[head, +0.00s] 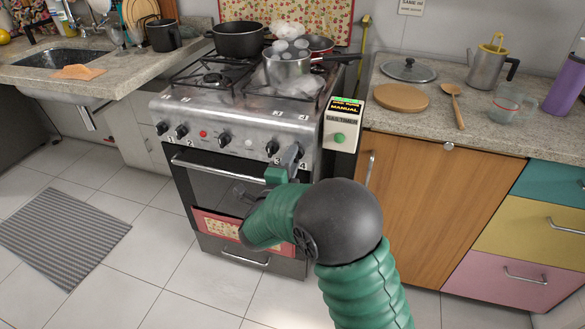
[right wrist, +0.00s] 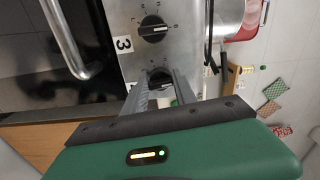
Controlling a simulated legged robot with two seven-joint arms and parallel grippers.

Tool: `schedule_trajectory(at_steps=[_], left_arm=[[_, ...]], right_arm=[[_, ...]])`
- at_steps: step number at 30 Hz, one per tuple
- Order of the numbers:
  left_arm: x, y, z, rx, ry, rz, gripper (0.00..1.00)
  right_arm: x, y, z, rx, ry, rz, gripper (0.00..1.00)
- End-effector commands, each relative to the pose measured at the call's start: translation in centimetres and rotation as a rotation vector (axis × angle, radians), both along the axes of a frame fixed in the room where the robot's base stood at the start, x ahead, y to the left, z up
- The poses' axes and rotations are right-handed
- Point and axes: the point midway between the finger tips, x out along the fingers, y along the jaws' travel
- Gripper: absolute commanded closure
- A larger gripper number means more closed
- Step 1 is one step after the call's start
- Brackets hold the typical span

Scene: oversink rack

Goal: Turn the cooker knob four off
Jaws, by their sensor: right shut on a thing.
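The cooker (head: 180,112) has a steel front panel with a row of black knobs and number labels. My right gripper (head: 291,156) is at the right end of this panel. It is shut on knob four, which is mostly hidden by the fingers in the head view. In the right wrist view, knob four (right wrist: 159,76) shows between the two fingers of my right gripper (right wrist: 160,84). Knob three (right wrist: 153,29), with its label 3, is beside it and free; it also shows in the head view (head: 271,148). My left gripper is not in view.
A steaming steel pot (head: 288,69) and a black pot (head: 239,40) stand on the hob. The oven door handle (head: 220,171) runs below the knobs. A green-button box (head: 342,125) stands close right of the knobs. A wooden cabinet (head: 410,180) is further right.

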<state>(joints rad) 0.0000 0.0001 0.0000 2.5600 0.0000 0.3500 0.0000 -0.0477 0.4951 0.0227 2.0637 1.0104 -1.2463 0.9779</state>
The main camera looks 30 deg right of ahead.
Motion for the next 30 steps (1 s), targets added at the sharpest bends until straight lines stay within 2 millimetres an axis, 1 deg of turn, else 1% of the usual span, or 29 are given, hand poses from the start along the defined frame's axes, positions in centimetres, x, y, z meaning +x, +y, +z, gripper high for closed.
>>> schedule_trajectory(at_steps=[1, 6, 23, 24, 29, 30], left_arm=[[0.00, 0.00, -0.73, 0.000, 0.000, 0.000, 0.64], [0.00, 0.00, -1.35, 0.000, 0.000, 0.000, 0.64], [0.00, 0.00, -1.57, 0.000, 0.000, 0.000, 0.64], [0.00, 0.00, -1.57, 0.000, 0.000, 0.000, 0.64], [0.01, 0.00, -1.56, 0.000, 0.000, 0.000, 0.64], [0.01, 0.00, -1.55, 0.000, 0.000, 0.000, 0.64]], right_arm=[[0.00, 0.29, -0.92, 0.023, -0.006, 0.007, 1.00], [-0.01, 0.26, -0.78, 0.062, -0.051, 0.005, 1.00], [-0.02, 0.23, -0.57, 0.085, -0.077, 0.004, 1.00], [-0.02, 0.23, -0.57, 0.085, -0.077, 0.004, 0.66], [-0.01, 0.18, -0.41, 0.083, -0.079, 0.004, 0.45], [-0.03, 0.16, -0.34, 0.083, -0.081, 0.003, 0.45]])
